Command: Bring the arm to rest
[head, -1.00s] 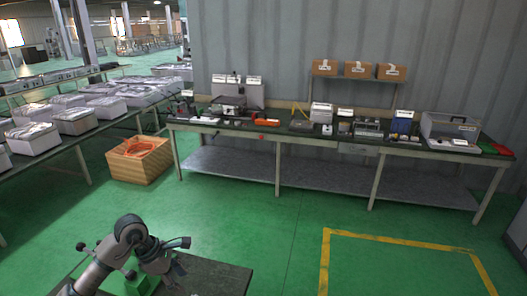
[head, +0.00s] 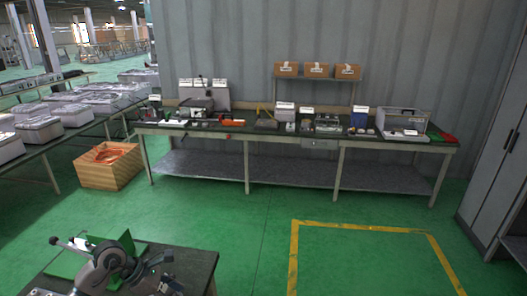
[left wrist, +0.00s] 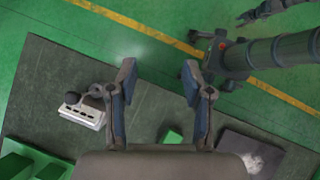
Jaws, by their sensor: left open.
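My left arm comes in at the lower left of the head view, over a dark-topped table (head: 195,262). My left gripper (head: 160,272) is small and partly cut off there. In the left wrist view the two fingers of my left gripper (left wrist: 158,88) are spread wide with nothing between them. Below them is the dark tabletop (left wrist: 60,80). A white device with a black knob (left wrist: 82,114) lies left of the fingers. A small green block (left wrist: 173,137) shows low between them, and a dark plate (left wrist: 250,150) at the lower right.
A long workbench (head: 390,145) with several devices stands along the wall. A wooden crate (head: 108,176) sits on the floor at its left. A grey cabinet (head: 490,150) stands at the right. Green floor with a yellow-marked area (head: 365,260) is clear.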

